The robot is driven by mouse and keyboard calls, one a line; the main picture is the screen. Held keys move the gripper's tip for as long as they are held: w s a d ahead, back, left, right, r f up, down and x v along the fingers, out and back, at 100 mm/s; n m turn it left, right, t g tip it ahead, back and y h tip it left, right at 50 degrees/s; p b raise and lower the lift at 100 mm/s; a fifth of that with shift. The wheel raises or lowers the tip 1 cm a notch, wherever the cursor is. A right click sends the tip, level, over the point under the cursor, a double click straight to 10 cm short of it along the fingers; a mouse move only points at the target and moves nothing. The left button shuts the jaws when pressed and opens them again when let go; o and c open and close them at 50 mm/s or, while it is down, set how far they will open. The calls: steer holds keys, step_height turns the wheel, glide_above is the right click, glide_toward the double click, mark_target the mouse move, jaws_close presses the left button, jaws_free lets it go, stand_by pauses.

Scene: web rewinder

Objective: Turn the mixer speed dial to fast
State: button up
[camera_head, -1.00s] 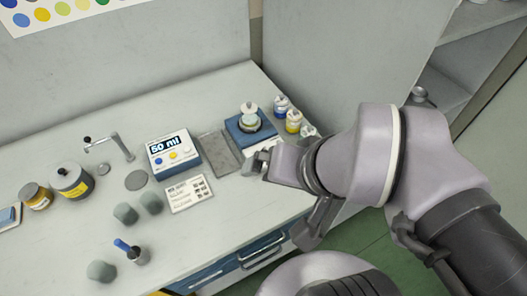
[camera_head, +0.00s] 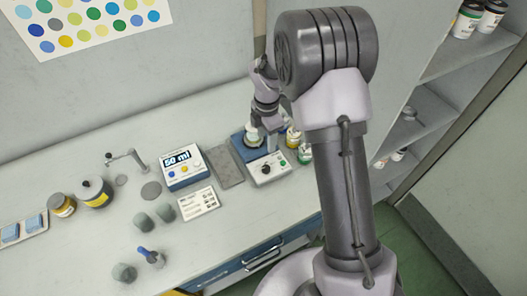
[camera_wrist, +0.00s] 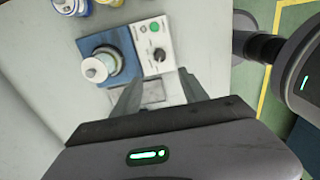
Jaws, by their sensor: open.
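The mixer has a blue base (camera_wrist: 122,40) and a pale control panel (camera_wrist: 153,45). The panel carries a dark round dial (camera_wrist: 159,54) and a green button (camera_wrist: 155,26). The dial's setting is too small to read. The panel also shows in the head view (camera_head: 268,168). A jar with a white lid (camera_wrist: 96,69) stands on the mixer base. My gripper (camera_wrist: 158,82) is open and empty, its two fingers apart and pointing toward the panel's dial end. In the head view my gripper is above the mixer and partly hides it.
A blue-and-white "50 ml" device (camera_head: 181,167) and a grey plate (camera_head: 223,166) are left of the mixer. Small bottles (camera_head: 304,153) stand close behind and right of it. A printed card (camera_head: 198,203) lies in front.

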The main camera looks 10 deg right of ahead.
mark_target(266, 168)
step_height(266, 168, down, 16)
steer(key=b, duration=0.3)
steer(key=shift+c, duration=0.4)
jaws_close()
